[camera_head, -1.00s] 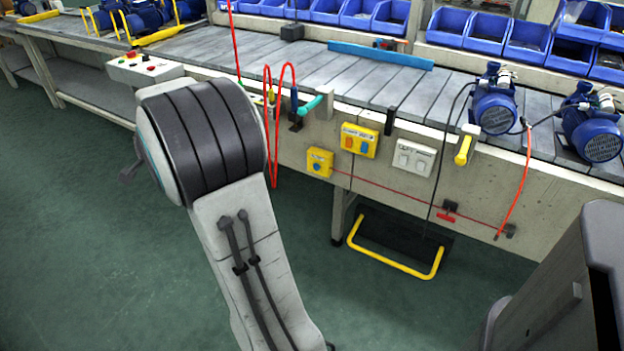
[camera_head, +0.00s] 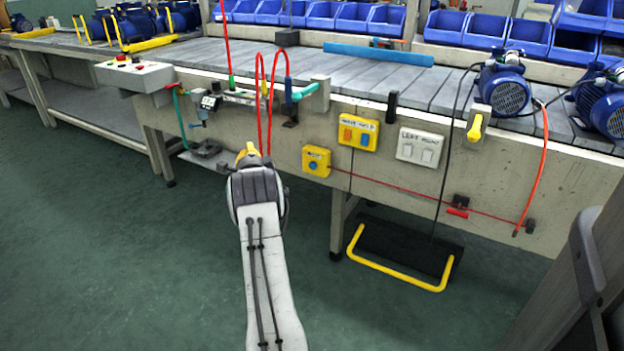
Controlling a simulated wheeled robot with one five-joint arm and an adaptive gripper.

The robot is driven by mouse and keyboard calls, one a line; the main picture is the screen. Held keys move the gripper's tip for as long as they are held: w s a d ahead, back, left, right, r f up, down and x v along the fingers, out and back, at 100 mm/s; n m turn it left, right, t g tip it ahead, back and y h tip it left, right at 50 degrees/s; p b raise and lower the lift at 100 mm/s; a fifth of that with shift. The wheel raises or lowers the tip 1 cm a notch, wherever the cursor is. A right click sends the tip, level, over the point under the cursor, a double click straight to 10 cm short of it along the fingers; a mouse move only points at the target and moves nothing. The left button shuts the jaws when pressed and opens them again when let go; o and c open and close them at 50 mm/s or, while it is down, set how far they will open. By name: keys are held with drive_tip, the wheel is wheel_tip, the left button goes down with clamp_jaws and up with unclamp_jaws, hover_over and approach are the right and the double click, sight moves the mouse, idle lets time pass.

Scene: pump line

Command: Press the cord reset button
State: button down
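A small yellow box (camera_head: 317,161) with a round blue button (camera_head: 313,165) is on the front of the conveyor frame. Its label is too small to read. A thin red cord (camera_head: 400,187) runs from near this box to a red-and-black fitting (camera_head: 458,206) on the right. My arm reaches up from the bottom, its rounded joint just left of and below the box. My gripper is hidden behind that joint. A small yellow and grey piece shows above it; I cannot tell whether it is mine. The button is unobstructed.
A larger yellow box (camera_head: 358,132) with orange and blue buttons and a white double switch box (camera_head: 419,147) sit to the upper right. Red looped hoses (camera_head: 261,100) hang to the upper left. A yellow-barred pedal (camera_head: 397,268) is on the floor below. Floor at left is clear.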

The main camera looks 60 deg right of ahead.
drive_tip(key=s+d+f+m+h+b, duration=0.2)
drive_tip(key=s+d+f+m, duration=0.1)
drive_tip(key=s+f, duration=0.2)
drive_tip(key=s+d+f+m+g+h+b, duration=0.1)
drive_tip(key=s+d+f+m+h+b, duration=0.1)
drive_tip(key=f, duration=0.5)
drive_tip(key=s+d+b, duration=0.1)
drive_tip(key=s+d, duration=0.1)
drive_tip(key=s, duration=0.1)
drive_tip(key=shift+d+f+m+h+b, duration=0.25)
drive_tip(key=shift+d+m+h+b, duration=0.05)
drive_tip(key=shift+m, duration=0.1)
drive_tip(key=shift+d, duration=0.1)
